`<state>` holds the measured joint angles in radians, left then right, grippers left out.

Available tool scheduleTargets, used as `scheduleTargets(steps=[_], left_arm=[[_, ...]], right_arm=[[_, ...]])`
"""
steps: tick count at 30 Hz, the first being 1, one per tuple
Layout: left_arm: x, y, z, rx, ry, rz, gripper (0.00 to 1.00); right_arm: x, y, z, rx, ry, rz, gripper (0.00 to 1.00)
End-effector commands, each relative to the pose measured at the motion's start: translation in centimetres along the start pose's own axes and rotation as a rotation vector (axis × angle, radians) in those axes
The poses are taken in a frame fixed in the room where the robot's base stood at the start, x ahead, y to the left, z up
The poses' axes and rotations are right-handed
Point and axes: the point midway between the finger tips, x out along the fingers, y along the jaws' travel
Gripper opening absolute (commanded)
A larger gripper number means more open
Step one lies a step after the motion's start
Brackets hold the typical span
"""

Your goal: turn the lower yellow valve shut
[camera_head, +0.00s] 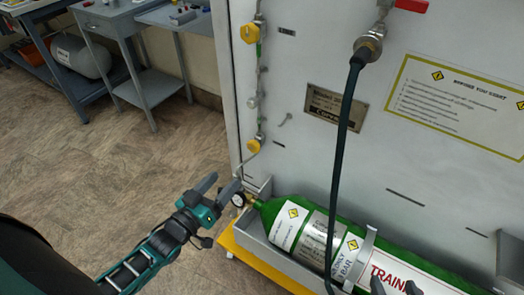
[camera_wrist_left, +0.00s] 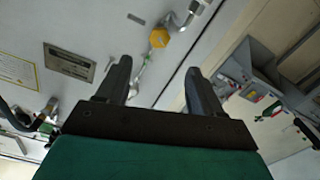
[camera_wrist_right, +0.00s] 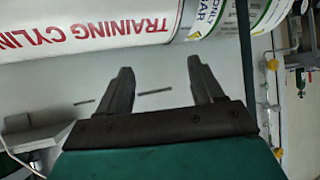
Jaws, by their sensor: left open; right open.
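The lower yellow valve (camera_head: 253,145) sits on a thin pipe at the left edge of the grey panel. It also shows in the left wrist view (camera_wrist_left: 159,38), beyond the fingertips and roughly between them, and small at the right of the right wrist view (camera_wrist_right: 273,63). My left gripper (camera_head: 217,186) is open and empty, below and left of the valve in the head view, apart from it. My right gripper (camera_head: 395,284) is open at the bottom edge, in front of the green cylinder (camera_head: 413,270). The valve's handle angle is too small to read.
An upper yellow valve (camera_head: 250,33) is on the same pipe. A gauge (camera_head: 238,200) is on the cylinder's neck, close to my left gripper. A black hose (camera_head: 338,150) hangs before the panel. A yellow-edged base (camera_head: 262,262) holds the cylinder.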

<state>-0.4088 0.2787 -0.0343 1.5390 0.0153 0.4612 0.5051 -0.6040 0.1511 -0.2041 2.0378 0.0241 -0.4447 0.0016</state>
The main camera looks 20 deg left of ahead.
Motion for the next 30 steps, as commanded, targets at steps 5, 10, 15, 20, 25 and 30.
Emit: scheduleTargets(steps=[5,10,15,20,25,30], left_arm=[[2.0,0.0,0.0,-0.002,0.004,0.001,0.67],[5.5,0.0,0.0,0.0,0.006,0.001,0.67],[8.8,0.0,0.1,0.001,0.002,0.001,0.67],[11.2,0.0,0.1,0.001,0.002,0.001,0.67],[12.5,0.1,0.1,0.001,0.0,0.001,0.67],[12.8,0.1,0.0,0.001,-0.001,0.001,0.67]], right_arm=[[0.1,0.0,0.3,0.001,-0.003,-0.001,0.67],[0.4,-0.1,0.6,0.003,-0.003,-0.004,0.67],[0.7,-0.4,0.4,0.004,0.006,-0.012,0.67],[1.0,-0.5,-0.2,0.003,0.018,-0.015,0.67],[1.2,-0.5,0.0,0.003,0.018,-0.015,0.67],[1.2,-0.5,0.2,0.003,0.015,-0.015,0.67]])
